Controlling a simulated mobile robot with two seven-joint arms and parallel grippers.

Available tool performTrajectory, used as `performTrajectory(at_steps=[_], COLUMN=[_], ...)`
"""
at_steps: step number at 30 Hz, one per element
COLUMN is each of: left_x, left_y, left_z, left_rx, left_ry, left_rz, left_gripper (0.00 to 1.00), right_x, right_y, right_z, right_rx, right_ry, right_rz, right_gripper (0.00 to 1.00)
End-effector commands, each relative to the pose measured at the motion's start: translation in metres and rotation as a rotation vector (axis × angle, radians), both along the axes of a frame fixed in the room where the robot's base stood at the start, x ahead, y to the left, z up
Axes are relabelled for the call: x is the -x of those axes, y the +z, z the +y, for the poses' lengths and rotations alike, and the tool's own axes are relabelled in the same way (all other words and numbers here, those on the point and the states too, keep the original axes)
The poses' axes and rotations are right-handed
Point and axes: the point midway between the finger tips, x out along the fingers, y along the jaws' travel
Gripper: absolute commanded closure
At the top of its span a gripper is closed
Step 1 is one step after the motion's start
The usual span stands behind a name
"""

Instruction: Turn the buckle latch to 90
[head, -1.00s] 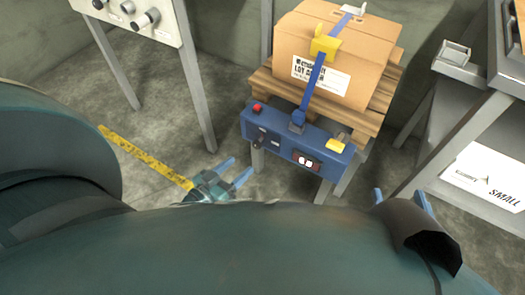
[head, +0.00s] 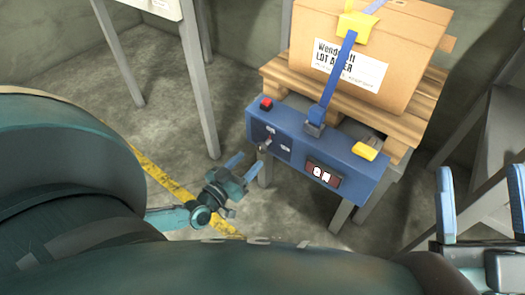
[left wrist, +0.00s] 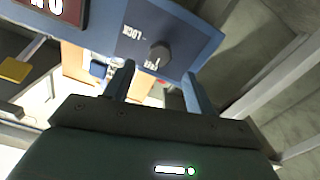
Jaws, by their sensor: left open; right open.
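A blue control box (head: 350,165) stands in front of the pallet. Its front carries a dark turning knob (head: 265,146), seen close in the left wrist view (left wrist: 159,55), with printed labels beside it, one reading like LOCK. A dark buckle (head: 314,128) joins the blue strap (head: 338,80) to the box top. I cannot tell the knob's exact angle. My left gripper (head: 245,167) is open and empty, just in front of and below the knob; in the left wrist view its fingers (left wrist: 158,72) point toward it, apart from it. My right gripper (head: 480,170) is open and empty at far right.
A strapped cardboard box (head: 380,55) sits on a wooden pallet (head: 285,75). A table leg (head: 200,90) stands to the left. A yellow floor stripe (head: 165,178) runs behind my left arm.

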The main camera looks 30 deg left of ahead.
Motion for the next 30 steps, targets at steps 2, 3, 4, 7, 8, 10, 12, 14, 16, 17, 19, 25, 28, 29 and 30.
performTrajectory(at_steps=[2, 3, 4, 7, 8, 10, 12, 14, 16, 17, 19, 25, 28, 29, 30], left_x=[-0.019, -0.027, -0.033, -0.05, -0.054, -0.063, -0.069, -0.073, -0.075, -0.076, -0.076, -0.076, -0.076, -0.076, -0.076], left_y=[-0.004, -0.003, -0.004, -0.003, -0.003, -0.003, -0.002, -0.002, -0.001, -0.001, -0.001, -0.001, -0.001, -0.001, -0.001], left_z=[-0.002, -0.003, -0.003, -0.005, -0.005, -0.005, -0.006, -0.006, -0.006, -0.006, -0.006, -0.006, -0.006, -0.006, -0.006], left_rx=[0.0, 0.0, 0.0, 0.0, 0.0, -0.001, 0.0, 0.0, -0.001, -0.001, -0.001, 0.0, 0.0, 0.0, 0.0], left_ry=[0.0, -0.001, -0.001, -0.001, -0.001, -0.001, 0.0, 0.0, 0.0, 0.0, -0.001, 0.0, 0.0, 0.0, 0.0], left_rz=[-0.004, -0.005, -0.003, -0.003, -0.002, -0.001, -0.001, 0.0, 0.001, 0.001, 0.001, 0.001, 0.001, 0.001, 0.001], left_gripper=[0.45, 0.45, 0.45, 0.45, 0.45, 0.45, 0.45, 0.45, 0.45, 0.45, 0.45, 0.47, 0.55, 0.58, 0.61], right_x=[0.0, 0.0, 0.001, 0.003, 0.004, 0.005, 0.006, 0.007, 0.008, 0.008, 0.008, 0.008, 0.008, 0.008, 0.008], right_y=[0.004, 0.008, 0.011, 0.02, 0.022, 0.027, 0.03, 0.033, 0.034, 0.035, 0.035, 0.036, 0.036, 0.036, 0.036], right_z=[-0.001, -0.001, -0.002, -0.002, -0.002, -0.003, -0.003, -0.003, -0.003, -0.003, -0.003, -0.003, -0.003, -0.003, -0.003], right_rx=[0.007, 0.01, 0.011, 0.019, 0.02, 0.025, 0.027, 0.028, 0.029, 0.029, 0.029, 0.029, 0.029, 0.029, 0.029], right_ry=[0.0, 0.001, 0.001, 0.002, 0.003, 0.002, 0.003, 0.004, 0.004, 0.004, 0.003, 0.003, 0.003, 0.003, 0.003], right_rz=[-0.068, -0.1, -0.123, -0.194, -0.211, -0.249, -0.276, -0.292, -0.303, -0.305, -0.306, -0.306, -0.306, -0.306, -0.306], right_gripper=[0.39, 0.39, 0.39, 0.39, 0.39, 0.39, 0.39, 0.39, 0.39, 0.39, 0.39, 0.39, 0.39, 0.39, 0.39])
